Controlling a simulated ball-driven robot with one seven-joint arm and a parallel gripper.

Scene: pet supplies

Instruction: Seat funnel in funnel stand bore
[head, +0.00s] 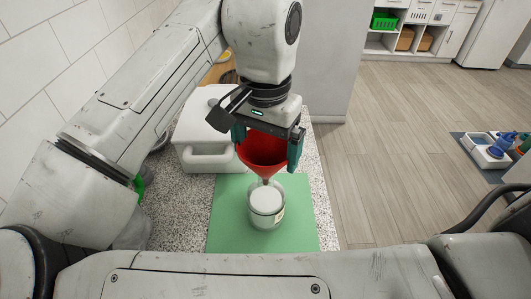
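A red funnel (263,150) is held upright between the two teal fingers of my gripper (267,142), with its wide mouth up and its narrow spout down. The fingers grip it at opposite sides of the rim. Below it, a round whitish stand (267,204) with a clear, glassy rim and a label at its right side stands on a green mat (230,220). The spout tip shows near the stand's back rim. I cannot tell whether it is above or inside it, and the bore is not clearly visible.
A white lidded container (205,157) with a front handle stands behind left on the speckled counter (175,215). A yellow item (222,57) lies farther back. The right edge of the counter drops to a wooden floor. The mat around the stand is clear.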

